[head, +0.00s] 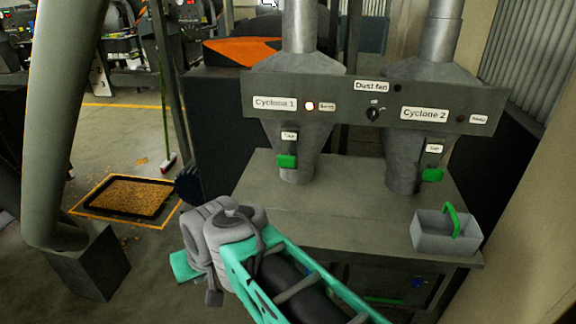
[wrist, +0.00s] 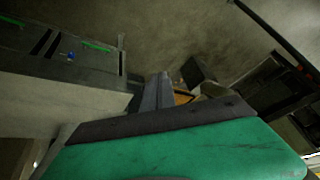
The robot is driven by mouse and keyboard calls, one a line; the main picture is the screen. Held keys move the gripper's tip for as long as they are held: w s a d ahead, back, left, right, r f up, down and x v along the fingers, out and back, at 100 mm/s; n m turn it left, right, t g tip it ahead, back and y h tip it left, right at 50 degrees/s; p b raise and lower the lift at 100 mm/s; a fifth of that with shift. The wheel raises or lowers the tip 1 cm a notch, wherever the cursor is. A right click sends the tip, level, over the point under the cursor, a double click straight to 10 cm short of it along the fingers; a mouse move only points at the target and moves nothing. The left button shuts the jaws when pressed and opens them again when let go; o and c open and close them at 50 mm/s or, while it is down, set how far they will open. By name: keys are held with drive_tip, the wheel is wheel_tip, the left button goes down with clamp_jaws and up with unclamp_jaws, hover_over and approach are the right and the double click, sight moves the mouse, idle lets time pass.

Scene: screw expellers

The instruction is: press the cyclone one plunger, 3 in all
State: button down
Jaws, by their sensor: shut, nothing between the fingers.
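The cyclone one plunger (head: 287,161) is a green block on the front of the left grey cyclone cone (head: 298,140), below a small white label. The "Cyclone 1" sign (head: 274,103) is on the panel above it, beside a glowing lamp (head: 309,106). My gripper shows in the wrist view as shut grey fingers (wrist: 160,80) beyond a dark bar and a green cover, with nothing held. In the head view my arm is in front of the bench, below and left of the plunger, apart from it. The fingers are hard to make out there. The plunger is not seen in the wrist view.
A matching cyclone two plunger (head: 432,175) is at the right. A grey box with a green handle (head: 440,231) stands at the right end of the bench (head: 345,195). The bench top below the plungers is clear. A thick grey pipe (head: 60,120) stands at the left.

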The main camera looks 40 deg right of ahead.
sight(286, 161)
drive_tip(key=w+d+f+m+t+y+b, duration=0.1)
drive_tip(key=w+d+f+m+t+b, duration=0.15)
drive_tip(key=w+d+m, duration=0.35)
drive_tip(key=w+d+f+m+t+b, duration=0.2)
drive_tip(key=w+d+m+t, duration=0.1)
drive_tip(key=w+d+m, duration=0.3)
drive_tip(key=s+d+r+m+t+h+b, duration=0.1)
drive_tip(key=d+r+m+t, duration=0.1)
drive_tip(key=d+m, duration=0.4)
drive_tip(key=s+d+r+m+t+h+b, duration=0.1)
drive_tip(key=s+d+r+m+t+h, duration=0.1)
drive_tip(key=d+m, duration=0.5)
drive_tip(key=d+r+t, duration=0.1)
drive_tip(key=d+t, duration=0.1)
drive_tip(key=d, duration=0.3)
drive_tip(key=shift+d+r+m, duration=0.3)
drive_tip(key=shift+d, duration=0.1)
drive_tip(key=shift+w+d, duration=0.1)
drive_tip(key=w+d, duration=0.5)
drive_tip(key=d, duration=0.1)
drive_tip(key=shift+w+d, duration=0.15)
drive_tip(key=shift+d, duration=0.25)
